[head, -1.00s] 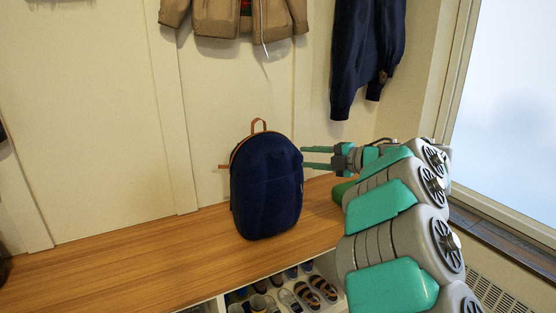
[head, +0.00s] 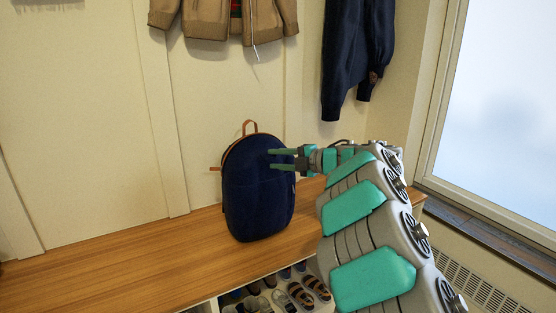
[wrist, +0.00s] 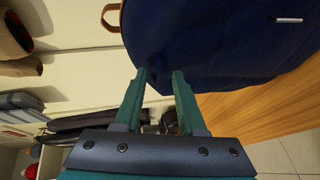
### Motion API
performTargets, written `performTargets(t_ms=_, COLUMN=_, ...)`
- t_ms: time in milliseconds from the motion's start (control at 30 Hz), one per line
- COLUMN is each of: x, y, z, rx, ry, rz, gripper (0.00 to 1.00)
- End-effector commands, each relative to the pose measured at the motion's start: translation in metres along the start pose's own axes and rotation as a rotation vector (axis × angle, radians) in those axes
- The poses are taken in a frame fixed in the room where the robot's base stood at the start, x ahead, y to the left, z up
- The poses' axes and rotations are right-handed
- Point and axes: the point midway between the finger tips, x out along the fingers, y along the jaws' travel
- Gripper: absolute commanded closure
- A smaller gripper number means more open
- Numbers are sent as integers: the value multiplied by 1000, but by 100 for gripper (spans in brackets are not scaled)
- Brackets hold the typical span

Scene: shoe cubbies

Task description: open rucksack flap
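The dark blue rucksack (head: 255,200) stands upright on the wooden bench top, with a tan loop handle (head: 249,126) on top and a tan tab (head: 215,169) at its left edge. My gripper (head: 270,159) is level with its upper right part and overlaps it in the head view. The two green fingers are apart. In the wrist view the fingertips (wrist: 159,73) lie at the edge of the blue rucksack (wrist: 225,45). Some dark blue fabric shows between them; I cannot tell whether they touch it. The flap's opening edge is not clear.
The wooden bench (head: 150,255) is clear left of the rucksack. Several shoes (head: 285,290) sit in the cubbies below. A tan jacket (head: 210,18) and a navy garment (head: 352,60) hang on the wall behind. A window (head: 500,110) is at right.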

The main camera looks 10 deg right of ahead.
Motion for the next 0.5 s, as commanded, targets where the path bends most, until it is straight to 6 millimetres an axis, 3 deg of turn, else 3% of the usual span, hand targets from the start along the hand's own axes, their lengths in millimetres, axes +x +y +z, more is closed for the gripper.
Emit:
performTargets(t_ms=67, x=0, y=0, z=0, rx=0, ry=0, rz=0, gripper=68)
performTargets(t_ms=333, x=0, y=0, z=0, rx=-1, ry=0, rz=0, gripper=99)
performTargets(t_ms=500, x=0, y=0, z=0, rx=-1, ry=0, rz=0, gripper=100)
